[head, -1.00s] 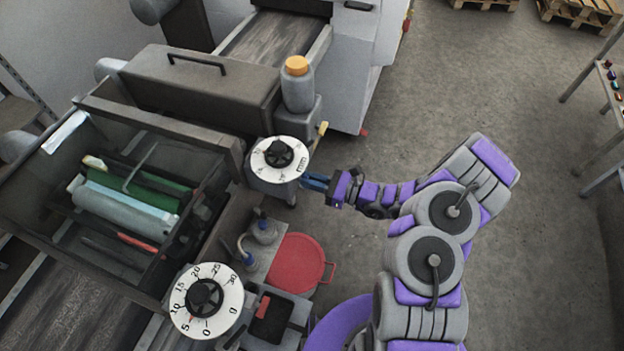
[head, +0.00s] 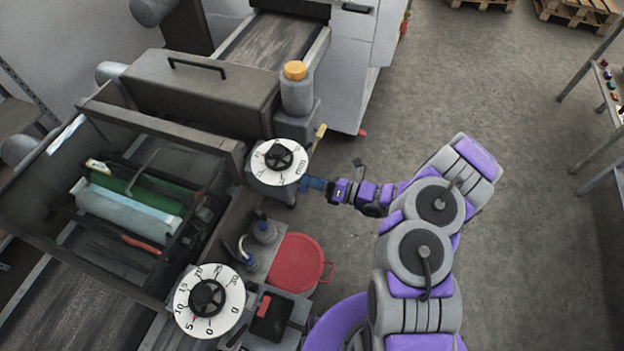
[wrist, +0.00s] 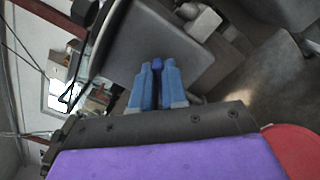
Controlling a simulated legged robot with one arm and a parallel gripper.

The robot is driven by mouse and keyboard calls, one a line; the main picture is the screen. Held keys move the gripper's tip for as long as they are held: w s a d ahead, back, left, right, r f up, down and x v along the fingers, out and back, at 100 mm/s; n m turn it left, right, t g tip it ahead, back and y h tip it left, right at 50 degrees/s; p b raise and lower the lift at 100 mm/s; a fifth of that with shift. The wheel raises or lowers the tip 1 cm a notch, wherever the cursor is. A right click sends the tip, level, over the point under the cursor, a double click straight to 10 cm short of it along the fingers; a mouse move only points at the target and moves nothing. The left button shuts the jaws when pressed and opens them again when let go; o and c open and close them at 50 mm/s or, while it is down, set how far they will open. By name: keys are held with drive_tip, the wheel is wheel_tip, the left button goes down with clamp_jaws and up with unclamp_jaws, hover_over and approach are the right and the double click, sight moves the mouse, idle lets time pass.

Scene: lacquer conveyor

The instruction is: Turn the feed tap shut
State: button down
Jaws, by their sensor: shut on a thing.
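My gripper (head: 312,183) is beside the right side of the housing under the upper white dial (head: 262,164) in the head view. In the wrist view its two light blue fingers (wrist: 157,75) are shut on a small dark blue piece (wrist: 157,63), which may be the feed tap's handle. Most of that piece is hidden between the fingers. A yellow lever (head: 320,131) sticks out beside the grey bottle with the orange cap (head: 296,92), apart from my gripper. I cannot tell for sure which part is the feed tap.
A red round lid or pan (head: 297,262) lies below my gripper. A lower white dial (head: 230,309) and a grey pump-like bottle (head: 265,230) stand to its left. The conveyor machine (head: 200,85) fills the left. Grey floor (head: 400,100) is open to the right.

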drive_tip(key=shift+w+d+f+m, duration=0.1)
drive_tip(key=shift+f+m, duration=0.05)
drive_tip(key=shift+m, duration=1.3)
drive_tip(key=shift+w+f+m, duration=0.1)
drive_tip(key=shift+f+m, duration=0.1)
drive_tip(key=shift+m, duration=1.2)
drive_tip(key=shift+w+d+f+m, duration=0.1)
drive_tip(key=shift+f+m, duration=0.05)
drive_tip(key=shift+m, duration=1.3)
drive_tip(key=c, duration=1.4)
unclamp_jaws()
drive_tip(key=shift+w+a+f, duration=0.1)
drive_tip(key=shift+f, duration=0.05)
drive_tip(key=shift+o, duration=1.2)
drive_tip(key=p+v, duration=0.2)
drive_tip(key=v, duration=1.5)
